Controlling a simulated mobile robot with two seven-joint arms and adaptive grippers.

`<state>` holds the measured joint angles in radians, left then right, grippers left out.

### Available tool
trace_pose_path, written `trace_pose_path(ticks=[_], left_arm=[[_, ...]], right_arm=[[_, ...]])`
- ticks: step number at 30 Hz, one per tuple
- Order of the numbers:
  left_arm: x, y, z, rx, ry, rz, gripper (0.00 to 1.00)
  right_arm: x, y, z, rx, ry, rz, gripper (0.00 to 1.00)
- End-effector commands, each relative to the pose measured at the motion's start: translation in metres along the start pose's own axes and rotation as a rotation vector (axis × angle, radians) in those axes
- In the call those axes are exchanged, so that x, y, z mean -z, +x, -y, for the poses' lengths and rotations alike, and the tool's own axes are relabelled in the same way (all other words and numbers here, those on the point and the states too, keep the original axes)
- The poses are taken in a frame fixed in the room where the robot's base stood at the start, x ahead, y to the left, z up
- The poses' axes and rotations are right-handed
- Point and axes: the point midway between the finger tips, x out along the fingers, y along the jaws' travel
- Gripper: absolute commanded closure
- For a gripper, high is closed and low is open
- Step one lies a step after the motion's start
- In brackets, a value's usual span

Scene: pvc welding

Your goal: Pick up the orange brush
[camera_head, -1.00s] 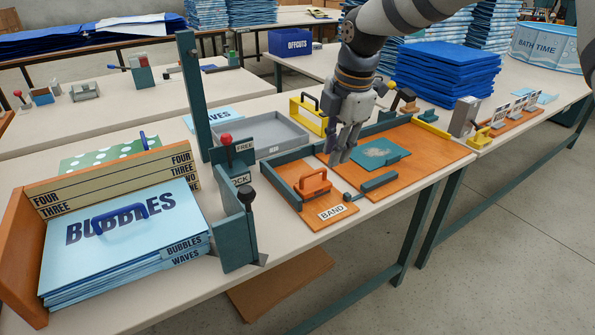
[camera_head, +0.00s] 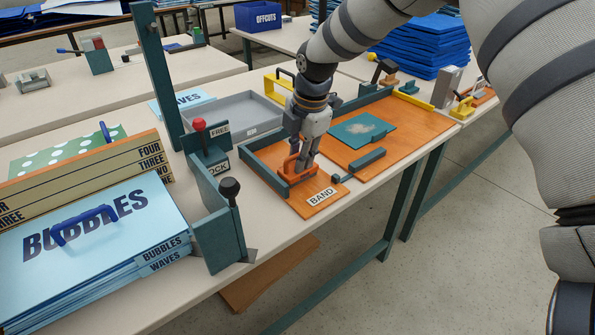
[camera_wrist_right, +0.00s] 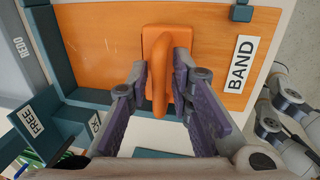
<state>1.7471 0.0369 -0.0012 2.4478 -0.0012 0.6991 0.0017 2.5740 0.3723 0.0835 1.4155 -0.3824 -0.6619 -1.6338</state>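The orange brush (camera_head: 294,174), a block with a raised loop handle, sits on the orange board marked BAND (camera_head: 312,205). In the right wrist view the brush (camera_wrist_right: 160,72) lies between the two fingers, its handle pointing toward the camera. My right gripper (camera_head: 302,165) is down at the brush and partly covers it in the head view. In the right wrist view my right gripper (camera_wrist_right: 161,72) is open, one finger on each side of the handle, with a gap to it visible. My left gripper is not in view.
A teal wall (camera_head: 262,150) edges the board. A teal bar (camera_head: 362,164) lies to its right, and a teal pad (camera_head: 358,130) farther back. The teal stand with FREE and LOCK labels (camera_head: 216,220) rises at left, near the BUBBLES stack (camera_head: 100,235). A grey tray (camera_head: 232,112) is behind.

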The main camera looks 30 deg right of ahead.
Motion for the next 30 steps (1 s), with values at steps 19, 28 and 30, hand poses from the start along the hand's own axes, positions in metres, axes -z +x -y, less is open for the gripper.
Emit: trace_pose_path(ticks=[19,28,30], left_arm=[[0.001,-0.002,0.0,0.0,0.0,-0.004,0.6],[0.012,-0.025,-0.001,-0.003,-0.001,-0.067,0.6],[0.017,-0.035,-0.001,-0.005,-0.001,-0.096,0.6]], right_arm=[[0.0,-0.008,-0.002,-0.002,0.0,0.0,1.0],[0.009,-0.082,0.012,-0.015,-0.001,0.0,1.0],[0.015,-0.106,0.023,-0.019,-0.003,0.001,1.0]])
